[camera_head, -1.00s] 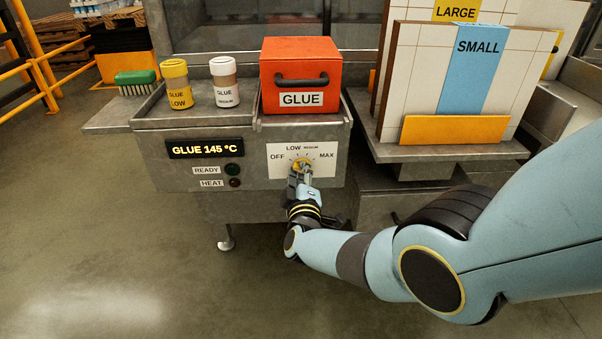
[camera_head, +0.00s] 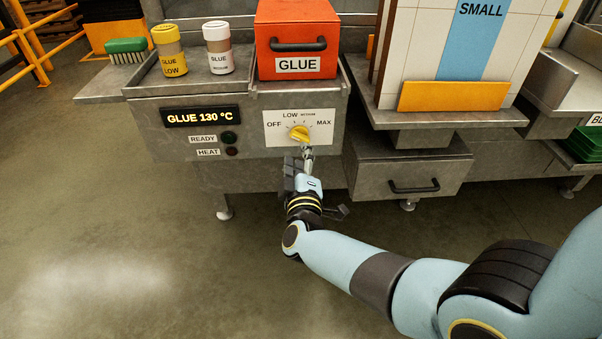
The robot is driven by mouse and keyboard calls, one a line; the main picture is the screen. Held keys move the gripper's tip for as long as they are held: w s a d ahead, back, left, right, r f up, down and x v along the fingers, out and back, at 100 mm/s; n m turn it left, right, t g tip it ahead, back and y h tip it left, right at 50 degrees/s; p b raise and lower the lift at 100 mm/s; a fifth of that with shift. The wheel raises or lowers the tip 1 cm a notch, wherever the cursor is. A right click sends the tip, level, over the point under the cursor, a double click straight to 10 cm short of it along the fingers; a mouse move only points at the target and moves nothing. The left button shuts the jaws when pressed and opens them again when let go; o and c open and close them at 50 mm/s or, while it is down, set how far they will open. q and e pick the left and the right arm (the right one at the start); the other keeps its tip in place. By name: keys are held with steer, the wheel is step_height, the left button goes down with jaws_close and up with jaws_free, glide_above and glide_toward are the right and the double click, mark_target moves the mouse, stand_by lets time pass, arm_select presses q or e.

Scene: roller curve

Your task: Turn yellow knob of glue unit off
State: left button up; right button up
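The yellow knob (camera_head: 300,133) sits on the white dial plate (camera_head: 271,139) of the glue unit, marked OFF, LOW, MEDIUM and MAX. I cannot tell exactly which mark it points at. The display (camera_head: 202,115) reads GLUE 130 °C. The READY lamp (camera_head: 228,138) and HEAT lamp (camera_head: 231,151) look dark. My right gripper (camera_head: 299,164) is just below the knob, its fingers spread apart with nothing between them. One fingertip is close under the knob's lower edge; whether it touches is unclear. My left gripper is not in view.
An orange-red GLUE box (camera_head: 296,33), a yellow-capped bottle (camera_head: 170,50) and a white-capped bottle (camera_head: 218,48) stand on the unit. A green brush (camera_head: 127,50) lies at left. A drawer (camera_head: 412,176) is to the right. The floor in front is clear.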

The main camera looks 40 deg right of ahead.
steer(key=v, duration=0.5)
steer(key=shift+s+a, duration=0.15)
steer(key=shift+s, duration=0.05)
steer(key=s+f+n+g+y+b, duration=0.1)
steer(key=s+f+n+g+y, duration=0.45)
steer(key=s+f, duration=1.55)
steer(key=s+f+m+g+y, duration=0.1)
steer(key=s+f+m+g, duration=0.3)
steer(key=s, duration=0.8)
steer(key=s+d+f+m+g+y, duration=0.1)
steer(key=s+f+m+g, duration=0.4)
steer(key=s, duration=0.7)
step_height(320, 180, down, 4)
steer(key=shift+s+d+r+m+y+b, duration=0.1)
steer(key=shift+s+d+m+y+b, duration=0.25)
steer(key=shift+m, duration=0.7)
steer(key=shift+w, duration=0.1)
